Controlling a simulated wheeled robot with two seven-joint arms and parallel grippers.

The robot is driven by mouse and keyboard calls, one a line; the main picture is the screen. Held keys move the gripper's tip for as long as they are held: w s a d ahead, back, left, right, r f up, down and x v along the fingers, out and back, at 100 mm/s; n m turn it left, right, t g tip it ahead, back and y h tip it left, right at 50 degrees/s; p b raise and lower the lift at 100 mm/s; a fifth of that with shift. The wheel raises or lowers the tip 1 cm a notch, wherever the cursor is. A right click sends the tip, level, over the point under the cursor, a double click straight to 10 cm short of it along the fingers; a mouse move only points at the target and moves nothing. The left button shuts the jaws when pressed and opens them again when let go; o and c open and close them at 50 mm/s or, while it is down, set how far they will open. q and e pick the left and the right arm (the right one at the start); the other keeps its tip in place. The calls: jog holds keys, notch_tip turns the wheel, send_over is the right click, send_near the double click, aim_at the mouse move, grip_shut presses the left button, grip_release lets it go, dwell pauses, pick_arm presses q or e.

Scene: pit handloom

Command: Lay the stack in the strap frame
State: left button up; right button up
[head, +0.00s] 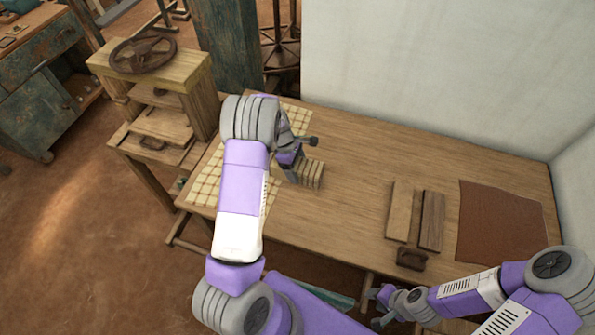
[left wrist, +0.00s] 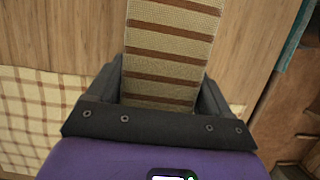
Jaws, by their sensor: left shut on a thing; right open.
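The stack (head: 313,176) is a cream block with brown stripes, over the left part of the table. My left gripper (head: 298,160) is shut on it; in the left wrist view the stack (left wrist: 170,45) runs between the two fingers of the gripper (left wrist: 163,95). I cannot tell whether the stack touches the table. My right gripper (head: 380,306) is open and empty, low by the table's front edge. No strap frame shows clearly; two wooden boards, one lighter (head: 401,211) and one darker (head: 432,221), lie side by side on the table's right half.
A brown sheet (head: 502,222) lies on the table at right. A small dark brown block-like object (head: 411,258) lies before the boards. A checked cloth (head: 204,184) covers the table's left end. A wooden press with a wheel (head: 143,54) stands at left. The table's middle (head: 355,170) is clear.

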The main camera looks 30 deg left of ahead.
pick_arm(q)
jog(key=shift+f, duration=2.15)
jog(key=shift+b, duration=0.3)
jog(key=shift+f, duration=0.35)
jog(key=o, duration=0.9)
jog(key=shift+d, duration=0.1)
jog(key=shift+c, duration=0.2)
jog(key=shift+o, duration=1.4)
